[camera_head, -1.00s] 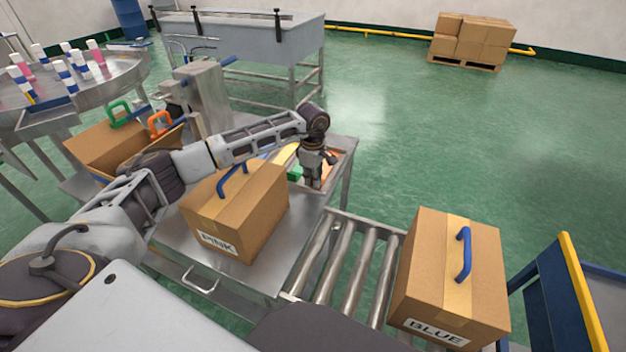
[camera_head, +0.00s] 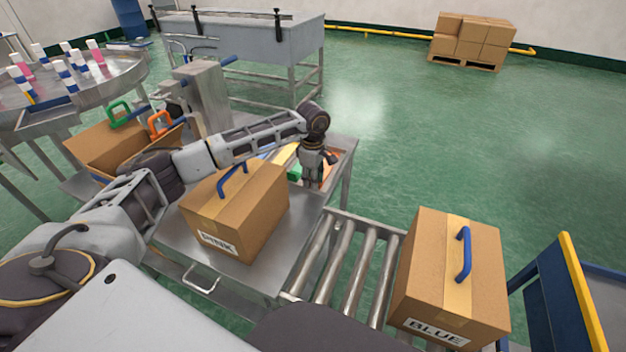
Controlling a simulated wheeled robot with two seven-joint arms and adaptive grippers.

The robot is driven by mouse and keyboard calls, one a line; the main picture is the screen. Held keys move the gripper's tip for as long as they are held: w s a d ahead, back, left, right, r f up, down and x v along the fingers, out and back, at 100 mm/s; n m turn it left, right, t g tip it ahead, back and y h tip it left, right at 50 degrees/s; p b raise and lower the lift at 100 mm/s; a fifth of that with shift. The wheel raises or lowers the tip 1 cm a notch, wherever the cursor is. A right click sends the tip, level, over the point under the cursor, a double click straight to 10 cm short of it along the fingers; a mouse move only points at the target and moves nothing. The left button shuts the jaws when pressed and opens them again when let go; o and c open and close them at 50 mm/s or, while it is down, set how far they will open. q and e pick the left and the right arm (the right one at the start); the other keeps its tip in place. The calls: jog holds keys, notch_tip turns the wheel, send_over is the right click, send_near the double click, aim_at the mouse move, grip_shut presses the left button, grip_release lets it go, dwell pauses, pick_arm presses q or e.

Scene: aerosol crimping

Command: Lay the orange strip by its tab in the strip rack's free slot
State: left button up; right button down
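My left gripper (camera_head: 313,184) points down over the far right part of the steel table, behind the box marked PINK. The gripper is small and dark here, and I cannot tell if its fingers are open or shut. A bit of orange (camera_head: 328,176), likely the orange strip, shows right beside and behind the fingers. I cannot tell whether it is held or lying. A green piece (camera_head: 295,173) and a yellow piece (camera_head: 286,156) show left of the gripper, partly hidden by my arm and the box. The rack's slots cannot be made out. My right gripper is not in view.
The closed PINK box (camera_head: 235,215) with a blue handle stands on the steel table (camera_head: 185,245). A BLUE box (camera_head: 450,270) stands on the roller conveyor (camera_head: 345,260) to the right. An open box (camera_head: 95,150) is at left.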

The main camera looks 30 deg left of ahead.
pick_arm(q)
notch_tip(320, 180, up, 12)
dwell(0.6)
jog(key=shift+d, duration=0.1)
dwell(0.6)
